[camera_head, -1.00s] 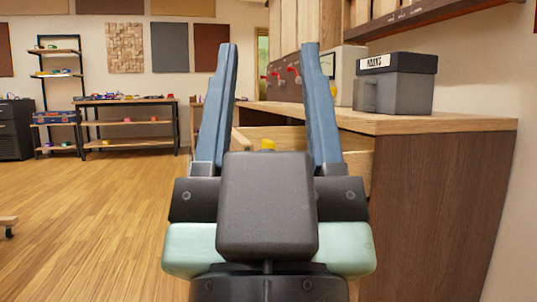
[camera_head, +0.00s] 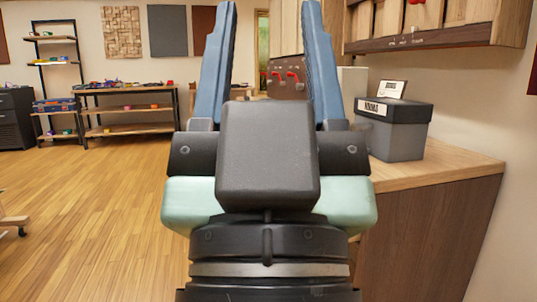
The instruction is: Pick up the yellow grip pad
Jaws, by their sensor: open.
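My gripper (camera_head: 269,10) fills the middle of the view, its two blue fingers spread wide apart and pointing up and away. I cannot make out the yellow grip pad now. My gripper's dark body and fingers hide much of the area beyond, including most of the open drawer seen earlier.
A wooden workbench (camera_head: 440,165) stands at the right. A grey box (camera_head: 398,138) with a black lid and label sits on it. A wall cabinet (camera_head: 440,20) hangs above. A low shelf table (camera_head: 130,105) is far left.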

